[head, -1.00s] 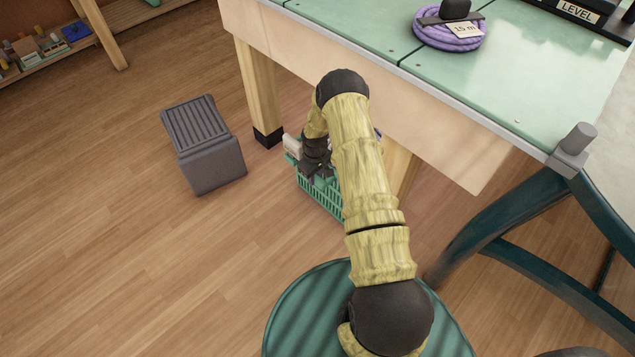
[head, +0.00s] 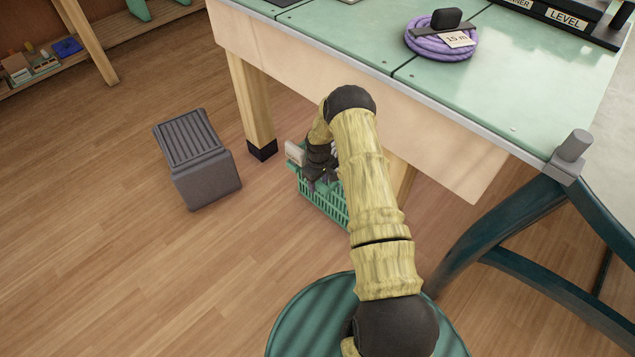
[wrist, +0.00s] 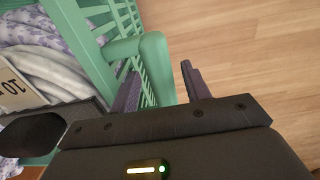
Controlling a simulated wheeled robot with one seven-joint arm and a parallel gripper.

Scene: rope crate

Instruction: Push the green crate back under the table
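The green slatted crate (head: 325,207) stands on the floor at the table's near side, beyond my arm, which hides part of it. The table (head: 290,57) has a green top and a pale wooden apron, with a wooden leg left of the crate. In the wrist view, the crate's rim (wrist: 95,50) is close up, with pale rope and a purple-patterned thing inside. My gripper (wrist: 160,70) is open. Its fingers stand apart on either side of a rounded green bar of the crate, with a gap visible at the right finger. It also shows at the crate in the head view (head: 320,181).
A grey step stool (head: 197,160) stands on the floor left of the table leg. A purple rope coil (head: 440,42) lies on the tabletop. A dark teal curved frame (head: 500,225) is at the right.

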